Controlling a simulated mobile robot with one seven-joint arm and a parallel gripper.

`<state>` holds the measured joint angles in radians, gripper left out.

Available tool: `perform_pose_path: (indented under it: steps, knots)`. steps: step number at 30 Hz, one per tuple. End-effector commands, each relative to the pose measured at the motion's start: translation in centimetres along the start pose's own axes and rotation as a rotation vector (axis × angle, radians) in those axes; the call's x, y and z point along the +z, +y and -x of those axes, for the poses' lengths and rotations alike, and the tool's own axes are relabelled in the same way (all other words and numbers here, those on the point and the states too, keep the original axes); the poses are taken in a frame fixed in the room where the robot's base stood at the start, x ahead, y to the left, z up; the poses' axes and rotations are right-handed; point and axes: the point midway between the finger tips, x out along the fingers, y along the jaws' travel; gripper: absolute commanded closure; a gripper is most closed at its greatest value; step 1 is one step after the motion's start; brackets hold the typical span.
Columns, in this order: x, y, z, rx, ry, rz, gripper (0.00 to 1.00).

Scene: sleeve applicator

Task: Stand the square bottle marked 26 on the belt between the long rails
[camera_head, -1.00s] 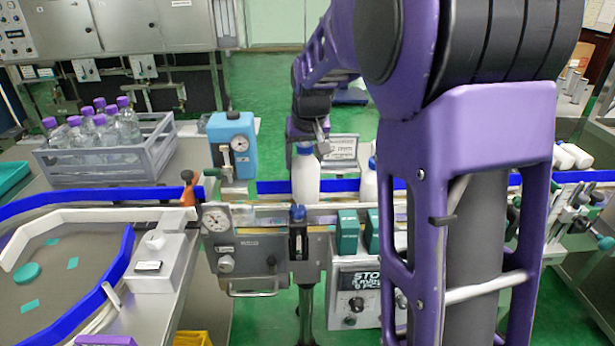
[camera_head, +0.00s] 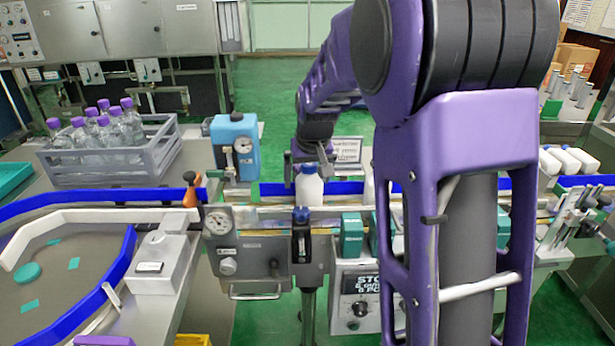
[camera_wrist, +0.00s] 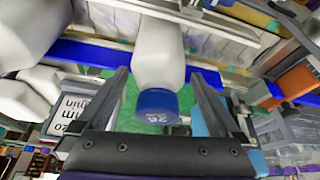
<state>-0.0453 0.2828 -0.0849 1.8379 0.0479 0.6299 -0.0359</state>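The white square bottle (camera_head: 309,190) has a blue cap marked 26, which reads in the wrist view (camera_wrist: 156,104). It is upright at the belt, between the blue back rail (camera_head: 272,189) and the pale front rail (camera_head: 345,209). Its base is hidden behind the front rail in the head view, so its contact with the belt cannot be seen. My gripper (camera_head: 307,167) is over its top. In the wrist view the two fingers (camera_wrist: 160,100) stand apart, with the cap between them and a gap on each side.
White bottles (camera_head: 566,158) lie farther right. A blue gauge unit (camera_head: 234,147) stands close left, by an orange-and-black figure-like part (camera_head: 190,190). A grey crate (camera_head: 100,165) holds purple-capped bottles. A control box (camera_head: 265,260) is in front.

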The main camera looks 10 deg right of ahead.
Motion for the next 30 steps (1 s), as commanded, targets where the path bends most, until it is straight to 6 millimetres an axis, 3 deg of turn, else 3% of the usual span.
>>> perform_pose_path:
  steps: [7,21,30]
  knots:
    - [-0.2,0.0,1.4,0.0,0.003,0.0,0.0]
    - [-0.2,0.0,10.7,0.0,0.004,0.0,0.0]
    - [-0.1,0.0,12.3,0.0,0.001,0.0,0.0]
